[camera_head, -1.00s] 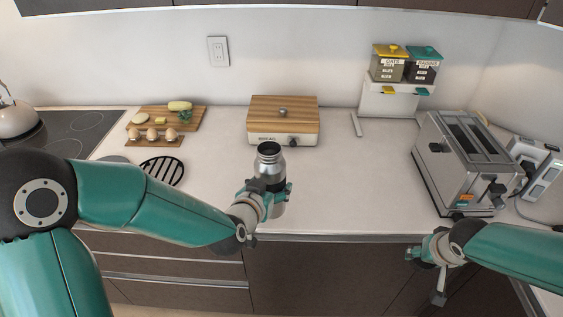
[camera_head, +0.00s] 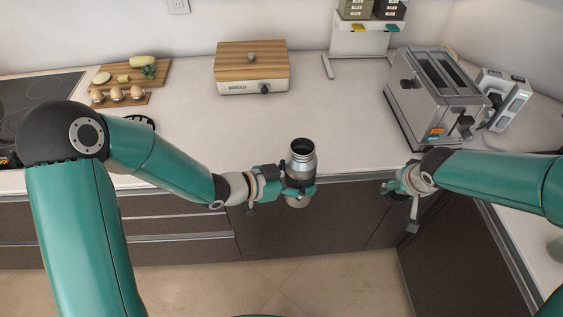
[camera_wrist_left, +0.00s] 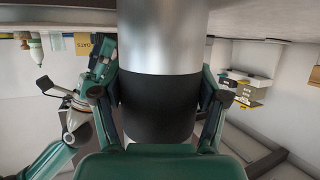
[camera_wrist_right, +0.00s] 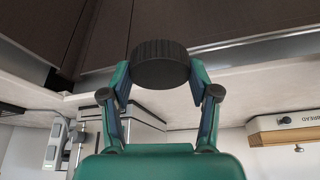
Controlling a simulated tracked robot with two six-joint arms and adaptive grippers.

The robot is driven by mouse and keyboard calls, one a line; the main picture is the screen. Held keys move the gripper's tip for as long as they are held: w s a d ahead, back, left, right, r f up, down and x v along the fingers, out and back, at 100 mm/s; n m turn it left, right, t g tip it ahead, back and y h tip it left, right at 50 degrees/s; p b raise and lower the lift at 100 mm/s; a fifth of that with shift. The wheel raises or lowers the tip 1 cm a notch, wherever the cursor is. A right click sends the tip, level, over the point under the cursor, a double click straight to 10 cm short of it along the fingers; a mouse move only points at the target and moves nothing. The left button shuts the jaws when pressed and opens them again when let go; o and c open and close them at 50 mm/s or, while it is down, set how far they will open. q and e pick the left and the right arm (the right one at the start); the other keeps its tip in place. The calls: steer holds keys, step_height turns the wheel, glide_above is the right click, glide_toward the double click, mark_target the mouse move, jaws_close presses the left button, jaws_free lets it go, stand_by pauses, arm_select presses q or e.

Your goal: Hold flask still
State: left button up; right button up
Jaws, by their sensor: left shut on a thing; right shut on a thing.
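The flask (camera_head: 302,159) is silver with a dark band and an open, uncapped mouth. It is upright at the counter's front edge in the head view. My left gripper (camera_head: 301,190) is shut around its body; the left wrist view shows the silver wall and black band (camera_wrist_left: 158,105) between the fingers. My right gripper (camera_head: 388,188) is to the right of the flask and apart from it. In the right wrist view it is shut on a black ridged cap (camera_wrist_right: 160,63). The cap is hard to make out in the head view.
Open floor (camera_head: 270,278) shows below.

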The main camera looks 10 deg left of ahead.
mark_target(309, 202)
arm_select(q)
steer(key=shift+s+d+f+m+g+h, duration=0.15)
steer(key=shift+d+f+m+g+h, duration=0.15)
steer(key=shift+d, duration=0.2)
steer(key=shift+s+d+f+m+g+h, duration=0.15)
steer(key=shift+d+f+m+g+h, duration=0.15)
steer(key=shift+d+m, duration=0.2)
steer(key=shift+s+d+f+m+g+h, duration=0.2)
steer(key=shift+d+m+g, duration=0.15)
steer(key=shift+d, duration=0.2)
